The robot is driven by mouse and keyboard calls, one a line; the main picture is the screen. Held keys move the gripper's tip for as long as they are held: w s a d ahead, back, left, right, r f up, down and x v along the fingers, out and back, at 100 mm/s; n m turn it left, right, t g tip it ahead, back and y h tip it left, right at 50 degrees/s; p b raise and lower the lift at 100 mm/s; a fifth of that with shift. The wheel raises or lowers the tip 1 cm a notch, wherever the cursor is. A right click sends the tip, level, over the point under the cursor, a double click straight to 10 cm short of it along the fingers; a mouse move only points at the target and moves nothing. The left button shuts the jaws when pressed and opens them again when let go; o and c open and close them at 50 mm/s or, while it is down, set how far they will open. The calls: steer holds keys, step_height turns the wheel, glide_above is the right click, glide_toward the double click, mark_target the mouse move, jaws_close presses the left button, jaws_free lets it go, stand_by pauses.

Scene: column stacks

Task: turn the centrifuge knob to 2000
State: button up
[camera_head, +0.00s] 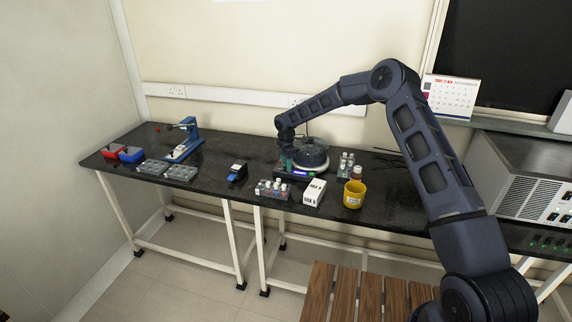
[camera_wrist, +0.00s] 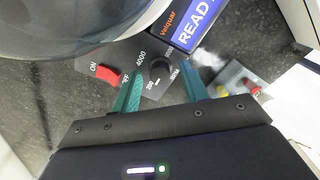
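The centrifuge (camera_head: 313,155) stands on the black bench, with a rounded lid and a lit blue display. In the wrist view its display (camera_wrist: 197,22) shows "READ", cut off at the frame edge. The dark round knob (camera_wrist: 159,67) sits on the front panel among printed numbers; "4000" is at its upper left, and others are small or partly hidden. The pointer direction is unclear. A red switch (camera_wrist: 107,75) marked ON and OFF is left of it. My gripper (camera_wrist: 161,78) is open, its teal fingertips either side of the knob with visible gaps. My gripper (camera_head: 287,162) is at the centrifuge's front left.
A small blue-and-black device (camera_head: 238,173) is left. Bench between them is clear.

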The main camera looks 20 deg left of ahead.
step_height(320, 180, up, 11)
stand_by(0.7)
steer(key=shift+f, duration=0.1)
